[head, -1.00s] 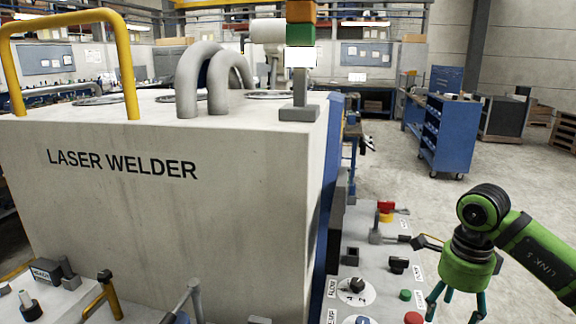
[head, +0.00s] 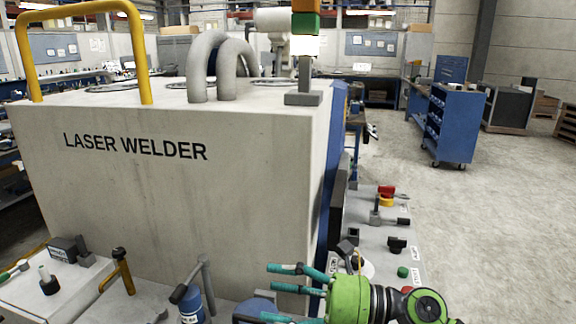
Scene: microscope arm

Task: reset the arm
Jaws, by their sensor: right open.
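No thing is clearly marked as the arm to reset. A white rounded shape that looks like part of an industrial arm (head: 275,22) stands behind the laser welder (head: 190,200), partly hidden by the signal light. The side control panel (head: 375,232) carries a red switch on a yellow base (head: 386,192), black knobs (head: 396,245) and a green button (head: 403,272). My right gripper (head: 276,293) is open and empty at the bottom middle, its teal fingers pointing left. It overlaps the panel's near end in the picture and hides some controls. My left gripper is not recognisable in view.
A front ledge at lower left holds a yellow lever (head: 119,270), a grey bent lever (head: 207,285) and a blue cylinder (head: 190,306). A signal light (head: 304,45) stands on the welder. A blue cart (head: 455,125) stands at right, with open floor (head: 500,220) before it.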

